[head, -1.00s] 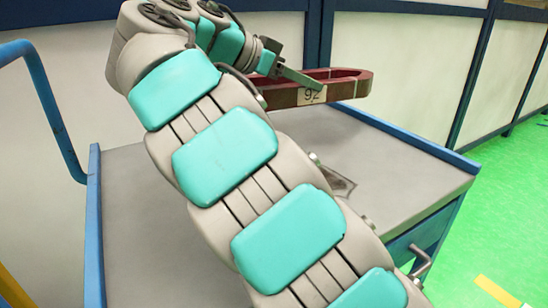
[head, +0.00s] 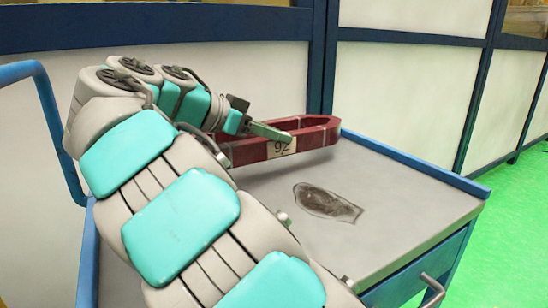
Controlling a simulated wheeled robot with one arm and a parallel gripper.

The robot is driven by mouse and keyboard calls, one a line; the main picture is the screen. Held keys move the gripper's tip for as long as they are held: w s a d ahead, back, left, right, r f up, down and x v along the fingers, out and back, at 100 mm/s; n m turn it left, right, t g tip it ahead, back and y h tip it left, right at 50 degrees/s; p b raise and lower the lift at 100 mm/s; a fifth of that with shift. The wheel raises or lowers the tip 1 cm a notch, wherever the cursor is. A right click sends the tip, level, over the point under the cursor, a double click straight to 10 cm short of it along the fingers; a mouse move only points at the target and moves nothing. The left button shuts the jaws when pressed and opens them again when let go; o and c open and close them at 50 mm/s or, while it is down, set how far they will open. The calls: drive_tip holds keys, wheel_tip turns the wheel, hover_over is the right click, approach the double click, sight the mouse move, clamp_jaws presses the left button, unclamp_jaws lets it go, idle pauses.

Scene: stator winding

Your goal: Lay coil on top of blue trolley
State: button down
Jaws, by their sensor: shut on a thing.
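The coil (head: 318,137) is a dark red elongated loop with a pale label reading "92" on its near side. My gripper (head: 270,131) is shut on the coil at that near side, by the label. The coil shows low over the back part of the blue trolley's grey top (head: 400,188). I cannot tell whether it touches the surface. Its left end is partly hidden behind my arm. The trolley has blue edges and a blue handle at the left.
A dark stain (head: 328,202) marks the trolley top, which is otherwise bare to the right of my arm. Blue-framed pale wall panels (head: 415,85) stand behind the trolley. Green floor (head: 515,210) lies to the right. A drawer handle (head: 432,290) sticks out at the front right.

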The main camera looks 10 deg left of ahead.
sight(240, 143)
drive_tip(key=shift+f, duration=1.9)
drive_tip(key=c, duration=0.6)
unclamp_jaws()
drive_tip(key=shift+f, duration=0.1)
drive_tip(key=shift+o, duration=0.2)
drive_tip(key=shift+s+a, duration=0.1)
drive_tip(key=shift+v, duration=2.5)
drive_tip(key=shift+s+a+r+p, duration=0.15)
drive_tip(key=shift+a+r+p, duration=0.05)
drive_tip(key=shift+r+p, duration=0.25)
drive_tip(key=shift+s+a+r+p, duration=0.25)
drive_tip(key=shift+s+a+p, duration=0.25)
drive_tip(key=shift+p, duration=0.35)
drive_tip(key=shift+a+f, duration=0.1)
